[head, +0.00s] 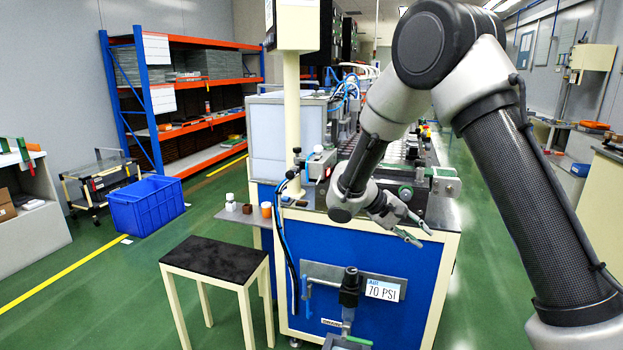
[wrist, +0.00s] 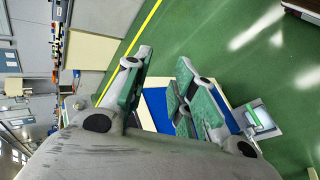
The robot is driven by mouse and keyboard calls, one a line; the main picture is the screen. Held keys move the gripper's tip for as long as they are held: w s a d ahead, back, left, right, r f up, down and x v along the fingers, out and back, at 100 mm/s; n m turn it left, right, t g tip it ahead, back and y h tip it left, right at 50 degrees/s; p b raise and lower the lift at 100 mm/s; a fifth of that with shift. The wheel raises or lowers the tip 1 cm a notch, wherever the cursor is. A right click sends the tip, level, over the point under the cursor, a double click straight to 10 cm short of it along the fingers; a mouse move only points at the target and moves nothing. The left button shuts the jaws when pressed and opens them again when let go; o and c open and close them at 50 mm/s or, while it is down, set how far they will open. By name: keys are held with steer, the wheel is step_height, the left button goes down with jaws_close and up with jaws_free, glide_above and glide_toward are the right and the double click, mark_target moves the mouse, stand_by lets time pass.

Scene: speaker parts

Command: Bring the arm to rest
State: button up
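My arm (head: 520,185) comes in from the right of the head view, rises to a bent elbow at the top and reaches down toward the workbench. My gripper (head: 420,236) hangs in front of the bench's right side, pointing down and to the right. In the wrist view my gripper (wrist: 164,60) has its two green-padded fingers apart, with nothing between them. The gripper is open and empty. The head view does not clearly show how far it is from the bench.
A blue-fronted workbench (head: 365,255) with a conveyor line stands in the middle. A black-topped stool (head: 215,260) is in front, left of it. A blue crate (head: 146,205) and an orange-blue shelf (head: 205,125) are at left. Green floor at lower left is clear.

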steer(key=s+d+r+m+y, duration=0.2)
steer(key=s+d+r+y, duration=0.55)
steer(key=s+r, duration=0.7)
steer(key=s+d+r+t+y, duration=0.1)
steer(key=s+r+t+y, duration=0.1)
steer(key=s, duration=1.2)
steer(key=shift+s+d+t+y, duration=0.2)
steer(key=shift+s+t+y, duration=0.25)
steer(key=shift+t, duration=0.55)
